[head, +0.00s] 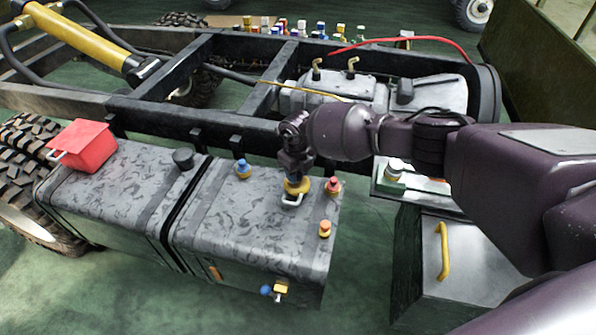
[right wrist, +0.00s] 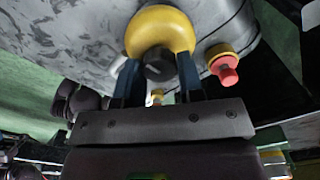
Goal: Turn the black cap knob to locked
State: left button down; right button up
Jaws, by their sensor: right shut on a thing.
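The black cap knob (right wrist: 158,66) sits on a round yellow collar (right wrist: 160,28) in the right wrist view. My right gripper (right wrist: 158,82) has one finger on each side of the knob and is shut on it. In the head view the right gripper (head: 296,172) reaches down onto the yellow collar (head: 297,187) on top of the right grey tank (head: 255,225). The gripper hides the knob there. A pale handle or loop shows at the collar's front. I cannot read any lock marking. My left gripper is not in view.
A blue knob (head: 243,169), a red knob (head: 333,187) and an orange-red knob (head: 325,229) stand close around the collar. A plain black cap (head: 183,158) and a red box (head: 84,146) are on the left tank. The chassis rail (head: 190,125) runs behind.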

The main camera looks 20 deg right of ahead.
jog(key=shift+m, duration=0.5)
jog(key=o, duration=0.9)
jog(key=shift+o, duration=0.2)
jog(key=shift+r+p, duration=0.3)
jog(key=shift+r, duration=0.25)
notch_tip(320, 180, up, 5)
jog(key=shift+w+f+p, duration=0.1)
jog(key=shift+f+p, duration=0.1)
jog(key=shift+p, duration=0.45)
notch_tip(320, 180, up, 5)
jog(key=shift+r+p, duration=0.1)
jog(key=shift+p, duration=0.4)
